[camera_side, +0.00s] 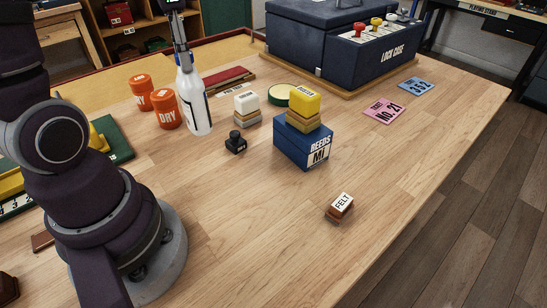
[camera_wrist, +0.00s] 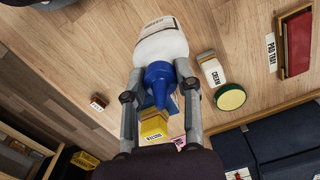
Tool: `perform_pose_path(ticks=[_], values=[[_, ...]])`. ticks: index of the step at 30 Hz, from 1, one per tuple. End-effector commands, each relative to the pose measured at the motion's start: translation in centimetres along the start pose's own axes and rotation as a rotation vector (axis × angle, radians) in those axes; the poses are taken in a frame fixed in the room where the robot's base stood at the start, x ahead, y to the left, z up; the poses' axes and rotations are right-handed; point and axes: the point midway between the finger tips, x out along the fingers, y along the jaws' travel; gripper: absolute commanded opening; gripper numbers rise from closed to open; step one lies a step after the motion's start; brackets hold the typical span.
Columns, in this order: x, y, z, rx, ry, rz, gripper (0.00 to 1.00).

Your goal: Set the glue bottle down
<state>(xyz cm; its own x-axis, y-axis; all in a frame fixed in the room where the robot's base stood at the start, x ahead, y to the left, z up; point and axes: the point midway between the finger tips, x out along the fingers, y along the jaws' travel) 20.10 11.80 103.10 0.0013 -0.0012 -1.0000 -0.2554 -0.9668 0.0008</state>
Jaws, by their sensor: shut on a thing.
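The glue bottle (camera_side: 196,103) is white with a dark-edged label and stands upright in the side view. Its blue nozzle (camera_wrist: 160,80) and white body (camera_wrist: 160,46) show in the wrist view. My gripper (camera_side: 184,62) is above the bottle and shut on its blue top, with one finger on each side (camera_wrist: 160,92). The bottle's base is at or just above the wooden table (camera_side: 420,150); I cannot tell whether it touches.
An orange DRY pot (camera_side: 165,110) is close left of the bottle, with another orange pot (camera_side: 140,92) beyond. The front right table is mostly clear.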

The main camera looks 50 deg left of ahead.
Motion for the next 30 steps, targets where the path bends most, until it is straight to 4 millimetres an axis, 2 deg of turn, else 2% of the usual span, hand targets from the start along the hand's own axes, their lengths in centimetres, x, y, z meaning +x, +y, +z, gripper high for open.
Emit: perform_pose_path(ticks=[1,4,15,26,27,30], values=[[0.1,-0.9,0.8,-0.047,0.000,-0.001,0.00],[0.6,-1.7,1.6,-0.097,-0.002,0.000,0.00],[7.6,-1.8,1.8,-0.103,-0.005,0.002,0.00],[8.4,-1.8,1.7,-0.102,-0.001,-0.002,0.00],[8.5,-1.8,1.7,-0.102,-0.001,-0.002,0.32],[8.4,-1.8,1.7,-0.102,-0.001,-0.002,0.45]])
